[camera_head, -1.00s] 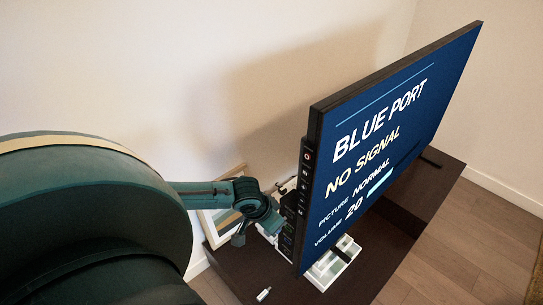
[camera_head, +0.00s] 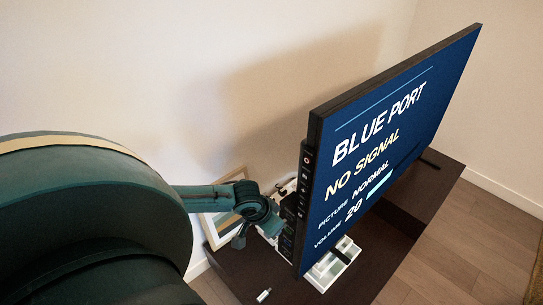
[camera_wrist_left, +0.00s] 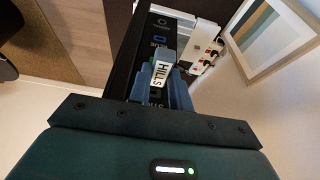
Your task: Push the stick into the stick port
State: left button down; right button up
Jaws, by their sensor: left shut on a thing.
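The TV (camera_head: 385,140) stands on a dark cabinet, with a port strip (camera_head: 304,190) along its left edge. My left gripper (camera_head: 275,222) is at the lower part of that strip. In the left wrist view my left gripper (camera_wrist_left: 163,80) is shut on a light stick marked HILLS (camera_wrist_left: 161,73). The stick lies between the fingers, close against the labelled strip (camera_wrist_left: 158,25). The stick port is hidden by the fingers and stick, and I cannot tell how far in the stick is. My right gripper is not in view.
A small white stick-like piece (camera_head: 263,295) lies on the dark cabinet (camera_head: 235,270). A framed picture (camera_head: 222,222) leans at the wall. A white panel with red and dark knobs (camera_wrist_left: 207,48) is beside the strip.

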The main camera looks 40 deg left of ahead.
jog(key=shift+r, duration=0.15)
pick_arm(q)
jog(key=shift+p, duration=0.5)
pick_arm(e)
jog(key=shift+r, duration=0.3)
pick_arm(q)
jog(key=shift+w+d, duration=0.15)
jog(key=shift+w, duration=1.4)
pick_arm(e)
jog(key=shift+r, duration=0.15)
pick_arm(q)
jog(key=c, duration=1.2)
grip_release()
jog(key=shift+s+r, duration=0.2)
jog(key=shift+r, duration=0.45)
jog(key=p+v, duration=0.1)
jog(key=v, duration=1)
jog(key=shift+s+r, duration=0.25)
jog(key=shift+r, duration=0.1)
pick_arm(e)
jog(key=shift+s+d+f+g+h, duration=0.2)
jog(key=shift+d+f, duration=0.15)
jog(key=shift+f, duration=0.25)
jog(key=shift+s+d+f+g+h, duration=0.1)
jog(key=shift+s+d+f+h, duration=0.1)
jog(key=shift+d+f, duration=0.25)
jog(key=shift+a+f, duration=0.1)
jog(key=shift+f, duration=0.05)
